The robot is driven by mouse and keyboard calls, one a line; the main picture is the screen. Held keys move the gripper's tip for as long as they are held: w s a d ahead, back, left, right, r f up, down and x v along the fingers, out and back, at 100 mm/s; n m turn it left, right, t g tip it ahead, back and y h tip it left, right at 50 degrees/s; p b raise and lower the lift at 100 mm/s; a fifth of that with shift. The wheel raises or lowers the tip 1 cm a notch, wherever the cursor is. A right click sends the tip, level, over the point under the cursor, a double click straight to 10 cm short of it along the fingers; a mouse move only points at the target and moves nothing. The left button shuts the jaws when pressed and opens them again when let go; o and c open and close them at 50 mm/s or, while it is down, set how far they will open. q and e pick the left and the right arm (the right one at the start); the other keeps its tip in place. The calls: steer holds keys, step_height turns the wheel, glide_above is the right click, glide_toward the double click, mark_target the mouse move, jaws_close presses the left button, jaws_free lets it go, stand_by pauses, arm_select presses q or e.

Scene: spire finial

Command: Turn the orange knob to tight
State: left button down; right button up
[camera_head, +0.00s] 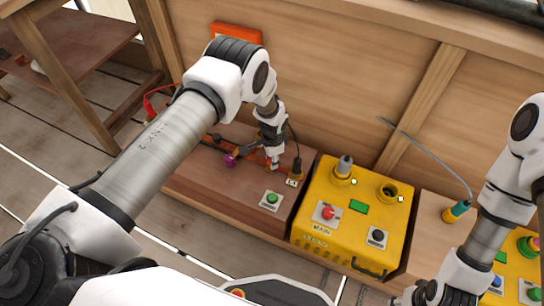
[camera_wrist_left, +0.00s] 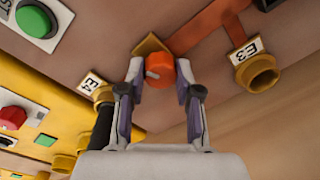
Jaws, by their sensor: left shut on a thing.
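The orange knob (camera_wrist_left: 160,69) sits on the wooden box between my left gripper's fingertips in the left wrist view. A pale mark shows on its face, pointing to the left in that view. A tan pointed plate (camera_wrist_left: 149,45) shows just behind the knob. My left gripper (camera_wrist_left: 159,76) is shut on the knob, one finger on each side. In the head view the left gripper (camera_head: 273,164) reaches down to the top of the brown box (camera_head: 215,190), and it largely hides the knob.
Brass sockets labelled E3 (camera_wrist_left: 258,72) and E4 (camera_wrist_left: 104,93) flank the knob; a black plug stands in E4. A green button (camera_head: 272,198) is on the box. A yellow MAIN box (camera_head: 318,249) with a red button stands to the right. A wooden wall rises behind.

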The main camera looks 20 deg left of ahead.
arm_select(q)
steer(key=shift+m+p, duration=0.45)
steer(key=shift+m, duration=1.55)
steer(key=shift+s+f, duration=0.1)
steer(key=c, duration=0.8)
jaws_free()
step_height(320, 180, up, 12)
steer(key=shift+s+d+r, duration=0.1)
steer(key=shift+s, duration=0.05)
